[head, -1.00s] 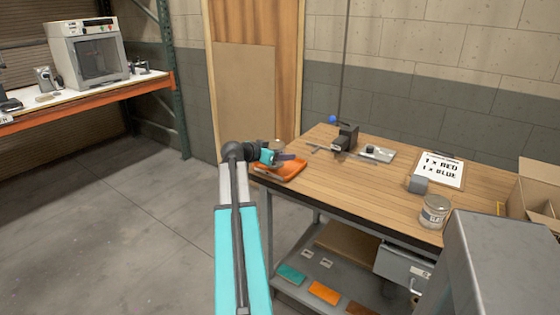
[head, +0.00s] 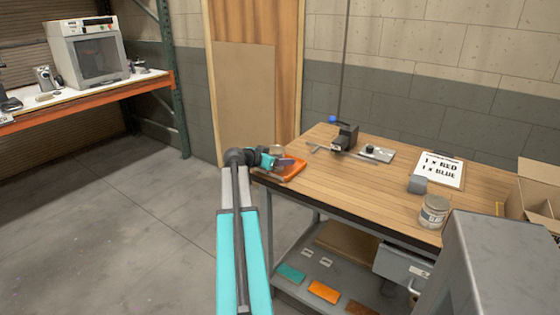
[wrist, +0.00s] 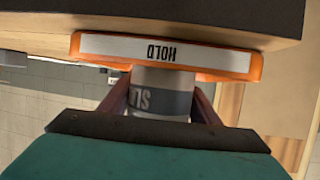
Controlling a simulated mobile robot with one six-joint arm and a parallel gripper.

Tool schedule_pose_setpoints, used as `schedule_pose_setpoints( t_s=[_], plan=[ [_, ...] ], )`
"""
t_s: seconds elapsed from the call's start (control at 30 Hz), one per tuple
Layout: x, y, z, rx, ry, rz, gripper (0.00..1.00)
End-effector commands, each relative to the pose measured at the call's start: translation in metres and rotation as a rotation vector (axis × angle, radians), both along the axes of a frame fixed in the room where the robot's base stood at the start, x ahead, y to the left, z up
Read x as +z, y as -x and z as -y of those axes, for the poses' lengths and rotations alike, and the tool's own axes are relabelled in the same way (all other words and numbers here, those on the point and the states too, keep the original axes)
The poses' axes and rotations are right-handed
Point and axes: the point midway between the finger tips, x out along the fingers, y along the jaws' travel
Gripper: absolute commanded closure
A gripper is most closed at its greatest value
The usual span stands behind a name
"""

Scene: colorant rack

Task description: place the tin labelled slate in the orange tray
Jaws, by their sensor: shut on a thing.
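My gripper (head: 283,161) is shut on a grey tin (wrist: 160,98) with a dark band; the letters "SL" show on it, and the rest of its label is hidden. In the wrist view the tray's wall (wrist: 88,52), with an upside-down "HOLD" label, hides one end of the tin. I cannot tell whether the tin touches the tray floor.
Another tin (head: 434,211) stands near the table's front right, by a grey cylinder (head: 418,184) and a clipboard (head: 440,170). A dark device (head: 346,136) and a metal plate (head: 377,154) are at the back. The middle of the wooden table (head: 365,190) is clear.

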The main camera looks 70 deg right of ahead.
Motion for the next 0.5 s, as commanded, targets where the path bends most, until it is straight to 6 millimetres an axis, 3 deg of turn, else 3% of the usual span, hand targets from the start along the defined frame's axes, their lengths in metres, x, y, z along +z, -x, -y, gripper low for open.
schedule_pose_setpoints(
  t_s=[0.5],
  plan=[
    [-0.0079, -0.0001, -0.0001, 0.000, 0.001, 0.000, 0.73]
  ],
)
